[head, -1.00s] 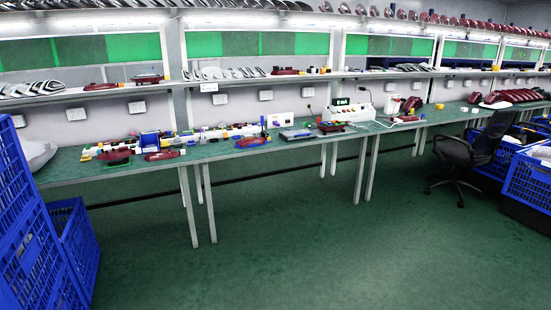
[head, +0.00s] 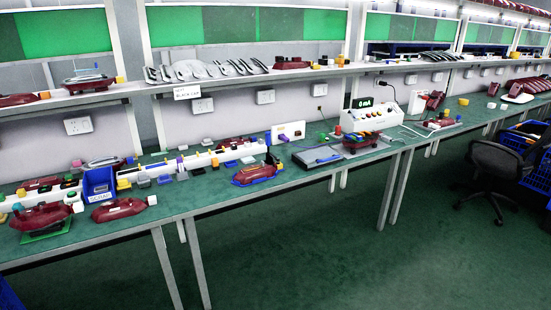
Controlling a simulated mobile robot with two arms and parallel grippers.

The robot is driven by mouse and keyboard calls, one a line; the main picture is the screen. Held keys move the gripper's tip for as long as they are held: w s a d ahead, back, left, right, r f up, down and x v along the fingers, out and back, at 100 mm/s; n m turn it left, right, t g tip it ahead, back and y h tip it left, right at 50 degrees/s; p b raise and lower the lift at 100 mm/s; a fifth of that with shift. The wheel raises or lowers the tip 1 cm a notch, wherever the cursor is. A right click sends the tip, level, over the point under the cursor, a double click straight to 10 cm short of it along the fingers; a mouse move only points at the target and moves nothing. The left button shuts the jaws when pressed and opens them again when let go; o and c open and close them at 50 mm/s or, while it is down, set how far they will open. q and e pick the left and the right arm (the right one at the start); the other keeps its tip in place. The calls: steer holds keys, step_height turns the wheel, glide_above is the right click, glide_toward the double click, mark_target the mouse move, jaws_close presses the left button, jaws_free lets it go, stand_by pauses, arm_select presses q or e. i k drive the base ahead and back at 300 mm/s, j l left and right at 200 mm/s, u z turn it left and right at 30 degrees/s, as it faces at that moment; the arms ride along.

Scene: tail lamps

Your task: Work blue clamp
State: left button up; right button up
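A blue fixture (head: 240,181) with a dark red tail lamp (head: 256,172) on it stands near the front of the green bench. An upright dark handle with a blue top (head: 268,142) rises at its right end and looks like the blue clamp. The fixture is small in view, so I cannot tell if the clamp is open or closed. Neither of my grippers is in view.
The long green bench (head: 215,205) also holds a blue scrap bin (head: 98,186), a lamp on a green fixture (head: 42,216), a loose red lamp (head: 118,209), a tray (head: 315,157) and a white meter box (head: 375,122). A black chair (head: 497,165) stands right. The floor in front is clear.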

mark_target(267, 135)
steer(key=i+l+u, duration=0.1)
steer(key=l, duration=0.2)
steer(key=i+l+u, duration=0.2)
steer(key=i+l, duration=0.15)
steer(key=l, duration=0.25)
steer(key=i+l, duration=0.1)
steer(key=l, duration=0.2)
steer(key=l+u, duration=0.15)
steer(key=l, duration=0.15)
steer(key=i+z, duration=0.2)
steer(key=z, duration=0.2)
steer(key=i+j+z, duration=0.15)
steer(key=z, duration=0.25)
